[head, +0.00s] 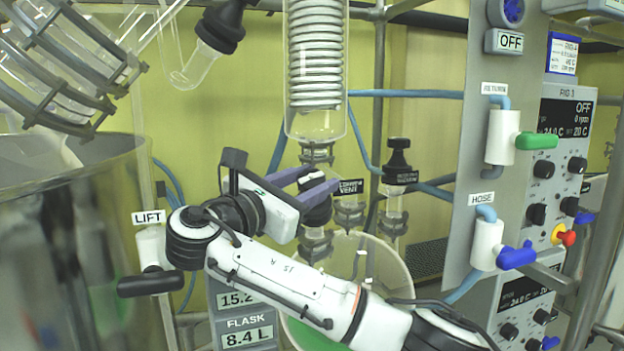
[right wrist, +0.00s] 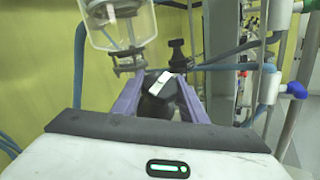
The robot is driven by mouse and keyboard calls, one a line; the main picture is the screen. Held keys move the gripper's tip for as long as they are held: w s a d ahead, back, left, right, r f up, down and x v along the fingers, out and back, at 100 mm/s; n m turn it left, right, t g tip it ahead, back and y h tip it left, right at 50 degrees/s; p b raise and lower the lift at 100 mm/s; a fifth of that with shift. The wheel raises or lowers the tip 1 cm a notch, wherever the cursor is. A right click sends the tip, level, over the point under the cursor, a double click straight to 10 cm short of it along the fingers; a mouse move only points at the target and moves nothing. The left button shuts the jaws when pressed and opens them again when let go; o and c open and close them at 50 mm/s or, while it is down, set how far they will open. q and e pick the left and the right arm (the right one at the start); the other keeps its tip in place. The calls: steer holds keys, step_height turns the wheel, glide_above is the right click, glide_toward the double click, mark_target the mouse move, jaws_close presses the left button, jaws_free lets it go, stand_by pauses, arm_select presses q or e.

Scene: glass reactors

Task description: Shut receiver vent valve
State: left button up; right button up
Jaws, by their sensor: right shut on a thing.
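A black valve knob (head: 318,214) sits on the glassware below the coiled condenser, beside a small tag ending in "VENT" (head: 350,187). My right gripper (head: 322,182) reaches it from the left, its purple fingers closed on the knob. In the right wrist view, the black knob (right wrist: 158,104) with a pale strip on top lies between the fingers of the right gripper (right wrist: 165,88). The fingers partly hide the knob, and I cannot read how far it is turned. My left gripper is not in view.
The glass condenser (head: 317,70) hangs just above the gripper. Another black-capped valve (head: 399,165) stands to the right. The round glass receiver (head: 395,262) is below. A panel with green (head: 537,141) and blue (head: 517,256) handles is at right; a black LIFT handle (head: 150,284) is at left.

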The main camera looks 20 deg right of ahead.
steer(key=o, duration=1.1)
steer(key=shift+c, duration=0.2)
steer(key=shift+f, duration=0.1)
